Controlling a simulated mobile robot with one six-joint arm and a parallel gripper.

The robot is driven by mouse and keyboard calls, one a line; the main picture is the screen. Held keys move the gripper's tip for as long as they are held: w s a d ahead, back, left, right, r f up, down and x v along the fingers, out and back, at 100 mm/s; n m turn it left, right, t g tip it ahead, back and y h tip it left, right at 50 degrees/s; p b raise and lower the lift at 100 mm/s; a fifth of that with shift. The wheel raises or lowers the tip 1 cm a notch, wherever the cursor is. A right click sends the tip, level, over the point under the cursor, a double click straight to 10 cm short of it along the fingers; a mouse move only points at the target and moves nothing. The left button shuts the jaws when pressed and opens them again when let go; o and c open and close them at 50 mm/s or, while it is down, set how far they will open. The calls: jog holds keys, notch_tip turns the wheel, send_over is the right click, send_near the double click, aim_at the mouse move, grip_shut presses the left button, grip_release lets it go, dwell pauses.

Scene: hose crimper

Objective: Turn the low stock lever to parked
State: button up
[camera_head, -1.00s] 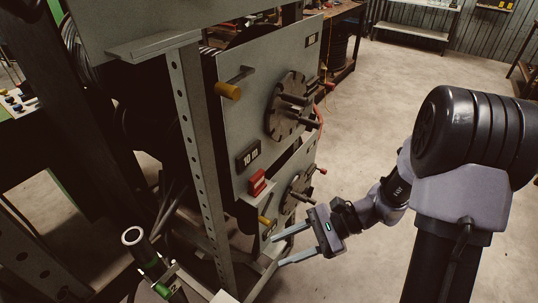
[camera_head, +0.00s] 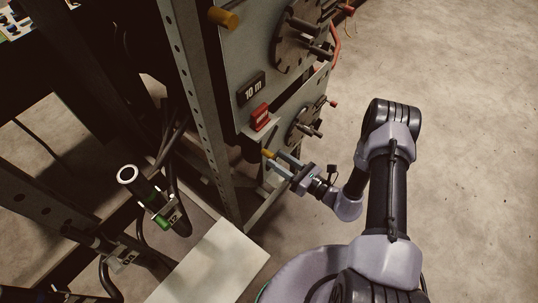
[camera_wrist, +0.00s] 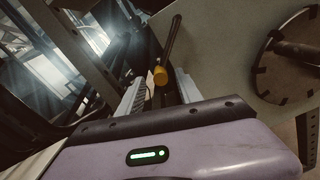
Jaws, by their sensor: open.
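A lever with a yellow end (camera_head: 268,153) sticks out from the lower grey panel, below the red block. It looks like the low stock lever, though no label for it is readable. In the wrist view it shows as a dark rod with a yellow tip (camera_wrist: 160,76). My gripper (camera_head: 275,162) is open at this lever. In the wrist view the yellow tip appears between the two fingers of my gripper (camera_wrist: 158,92), apart from both. I cannot tell whether the tip lies within the jaws in depth.
Notched discs with pegs (camera_head: 306,124) stand to the right of the levers. A perforated upright (camera_head: 194,85) is left. Floor at right is clear.

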aim_at(269, 152)
jog(key=shift+b+x, duration=0.35)
jog(key=shift+x, duration=1.95)
grip_shut()
jog(key=shift+f, duration=0.1)
